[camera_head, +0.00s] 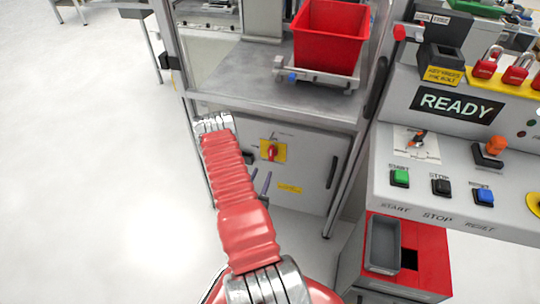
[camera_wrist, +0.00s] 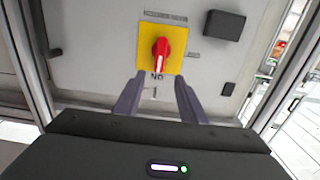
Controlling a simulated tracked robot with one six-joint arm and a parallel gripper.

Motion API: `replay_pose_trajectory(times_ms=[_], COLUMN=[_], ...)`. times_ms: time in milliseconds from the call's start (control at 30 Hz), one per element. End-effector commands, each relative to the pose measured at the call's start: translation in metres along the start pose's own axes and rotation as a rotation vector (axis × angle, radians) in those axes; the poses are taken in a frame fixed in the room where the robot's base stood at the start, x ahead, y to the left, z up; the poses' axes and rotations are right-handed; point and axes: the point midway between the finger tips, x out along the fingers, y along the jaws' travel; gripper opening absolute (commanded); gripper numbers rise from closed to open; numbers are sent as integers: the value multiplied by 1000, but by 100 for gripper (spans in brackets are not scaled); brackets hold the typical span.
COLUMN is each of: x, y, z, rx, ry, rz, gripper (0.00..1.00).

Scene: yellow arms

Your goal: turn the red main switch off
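The red main switch (camera_wrist: 161,52) is a rotary knob on a yellow square plate (camera_wrist: 174,27) on the grey cabinet door. In the wrist view its handle runs up and down, with a white mark at the lower end beside upside-down "ON" lettering. The switch also shows in the head view (camera_head: 272,152). My gripper (camera_wrist: 160,78) is open, its two dark fingers spread just below the knob in the wrist view. They do not appear to touch it. In the head view my arm hides most of the gripper; only the fingers (camera_head: 262,184) show below the switch.
A dark block (camera_wrist: 224,26) sits on the door beside the plate. A metal table with a red bin (camera_head: 329,38) is above the cabinet. A control console with a READY display (camera_head: 456,105) and buttons stands at the right. Open floor lies at the left.

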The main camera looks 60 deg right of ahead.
Motion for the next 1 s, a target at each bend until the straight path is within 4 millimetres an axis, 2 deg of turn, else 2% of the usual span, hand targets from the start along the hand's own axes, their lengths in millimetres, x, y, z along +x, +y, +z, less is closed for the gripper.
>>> replay_pose_trajectory(times_ms=[633,800,1000], x=[99,115,119], y=[1,1,1], z=[-1,0,0], rx=[0,0,-1], ry=[2,1,-1], rz=[3,1,1], gripper=[38,38,38])
